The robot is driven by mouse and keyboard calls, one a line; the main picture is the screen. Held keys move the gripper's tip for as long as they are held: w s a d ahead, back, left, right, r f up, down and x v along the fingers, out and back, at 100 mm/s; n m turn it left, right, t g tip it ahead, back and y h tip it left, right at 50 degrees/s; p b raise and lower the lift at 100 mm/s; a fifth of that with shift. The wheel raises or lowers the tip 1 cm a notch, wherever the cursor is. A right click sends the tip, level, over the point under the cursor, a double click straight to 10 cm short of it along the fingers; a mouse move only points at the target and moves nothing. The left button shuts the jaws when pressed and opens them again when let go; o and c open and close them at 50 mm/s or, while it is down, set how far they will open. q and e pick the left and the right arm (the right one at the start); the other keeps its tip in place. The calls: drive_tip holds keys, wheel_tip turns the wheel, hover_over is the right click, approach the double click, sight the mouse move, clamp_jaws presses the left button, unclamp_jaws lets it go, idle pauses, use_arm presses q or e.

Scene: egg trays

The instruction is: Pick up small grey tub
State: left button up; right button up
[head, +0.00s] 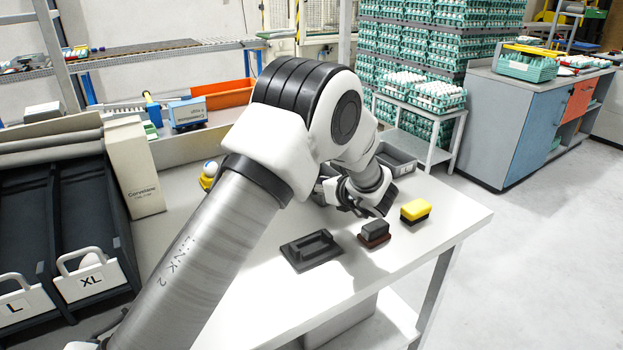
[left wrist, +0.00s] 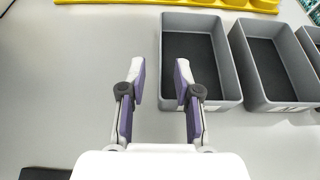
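In the left wrist view, a small grey tub (left wrist: 200,52) with a dark inside floor stands on the light table, looking empty. My left gripper (left wrist: 160,78) is open with nothing between its fingers. Its right finger overlaps the tub's left part and its left finger is outside, so they lie on either side of the tub's left wall in the picture. Whether they touch it I cannot tell. In the head view, my left gripper (head: 366,200) is over the table, and a grey tub (head: 397,160) shows behind it, partly hidden by my arm. My right gripper is out of view.
More grey tubs (left wrist: 270,55) stand to the right. A yellow tray (left wrist: 215,3) lies at the far edge. A dark handled plate (head: 311,251), a brown-based block (head: 374,233) and a yellow-black sponge (head: 415,211) lie near the table's front. Black bins (head: 92,275) stand left.

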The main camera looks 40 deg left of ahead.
use_arm(q)
drive_tip(key=shift+a, duration=0.25)
drive_tip(key=p+x, duration=0.1)
drive_tip(key=x, duration=0.5)
drive_tip(key=shift+d+f, duration=0.15)
drive_tip(key=shift+d, duration=0.2)
clamp_jaws()
